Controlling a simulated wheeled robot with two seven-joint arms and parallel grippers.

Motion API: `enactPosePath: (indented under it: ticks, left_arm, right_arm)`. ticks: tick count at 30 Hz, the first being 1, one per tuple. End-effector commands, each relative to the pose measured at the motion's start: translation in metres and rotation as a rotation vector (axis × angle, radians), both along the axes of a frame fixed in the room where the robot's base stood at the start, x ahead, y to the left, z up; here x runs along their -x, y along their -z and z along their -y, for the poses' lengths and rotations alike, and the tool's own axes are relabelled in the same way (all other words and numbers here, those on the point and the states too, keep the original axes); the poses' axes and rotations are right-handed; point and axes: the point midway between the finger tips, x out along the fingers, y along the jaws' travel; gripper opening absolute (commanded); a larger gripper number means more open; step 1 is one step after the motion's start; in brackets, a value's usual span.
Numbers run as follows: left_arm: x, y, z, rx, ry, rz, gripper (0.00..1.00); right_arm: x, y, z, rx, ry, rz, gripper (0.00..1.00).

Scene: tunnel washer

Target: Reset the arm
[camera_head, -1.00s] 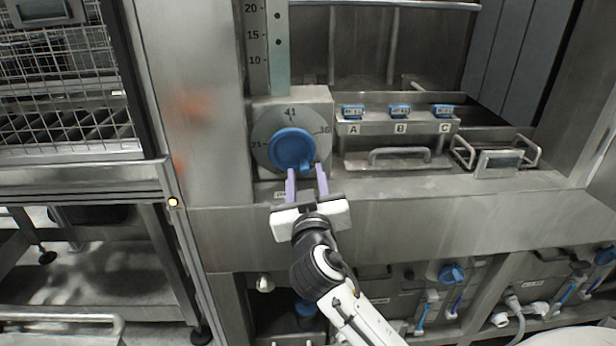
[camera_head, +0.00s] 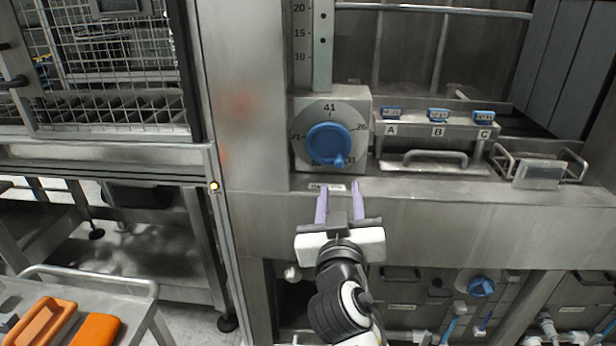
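My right gripper (camera_head: 339,203) has two purple fingers, spread apart with nothing between them. It points up the picture, in front of the steel ledge and just below the dial. The blue round knob (camera_head: 328,144) sits on a dial plate (camera_head: 358,112) marked with numbers such as 41 and 26. The knob's pointer end is toward the lower right. The fingertips are apart from the knob. My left gripper does not show.
A panel with blue tags (camera_head: 438,115) over A, B and C stands right of the dial, with a handle (camera_head: 435,158) below. A wire mesh cage (camera_head: 100,75) is at left. A cart (camera_head: 143,288) with orange items (camera_head: 97,329) is at lower left.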

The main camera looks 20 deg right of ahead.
Motion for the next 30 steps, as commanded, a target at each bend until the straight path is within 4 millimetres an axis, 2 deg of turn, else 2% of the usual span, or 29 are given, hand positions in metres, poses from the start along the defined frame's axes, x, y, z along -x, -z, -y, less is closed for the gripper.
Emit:
enactPosePath:
  ticks: [5,8,11,14,15,17,18,21,25,27,30]
  left_arm:
    - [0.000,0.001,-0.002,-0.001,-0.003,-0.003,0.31]
    - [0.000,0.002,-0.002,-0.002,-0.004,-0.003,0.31]
    - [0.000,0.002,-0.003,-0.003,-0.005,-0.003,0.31]
    - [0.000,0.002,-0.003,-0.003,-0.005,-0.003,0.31]
    - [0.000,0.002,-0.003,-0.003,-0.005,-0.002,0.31]
    - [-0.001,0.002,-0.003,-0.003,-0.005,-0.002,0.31]
    - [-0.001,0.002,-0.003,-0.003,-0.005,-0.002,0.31]
    - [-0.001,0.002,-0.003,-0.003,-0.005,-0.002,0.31]
    - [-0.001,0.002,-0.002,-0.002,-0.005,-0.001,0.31]
    - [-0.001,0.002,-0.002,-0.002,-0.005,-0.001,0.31]
    - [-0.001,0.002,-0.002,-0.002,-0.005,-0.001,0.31]
  right_arm:
    - [0.000,0.003,0.000,0.000,-0.004,-0.006,0.36]
    - [0.000,0.024,-0.006,-0.002,-0.038,-0.054,0.36]
    - [0.004,0.074,-0.021,-0.009,-0.122,-0.159,0.36]
    - [0.021,0.142,-0.042,-0.035,-0.240,-0.298,0.36]
    - [0.032,0.170,-0.051,-0.052,-0.289,-0.354,0.36]
    - [0.053,0.210,-0.063,-0.080,-0.361,-0.432,0.36]
    - [0.068,0.235,-0.072,-0.106,-0.405,-0.479,0.36]
    - [0.115,0.291,-0.091,-0.176,-0.505,-0.588,0.36]
    - [0.174,0.341,-0.108,-0.274,-0.591,-0.686,0.36]
    - [0.200,0.358,-0.114,-0.317,-0.619,-0.719,0.36]
    - [0.224,0.372,-0.118,-0.362,-0.639,-0.746,0.36]
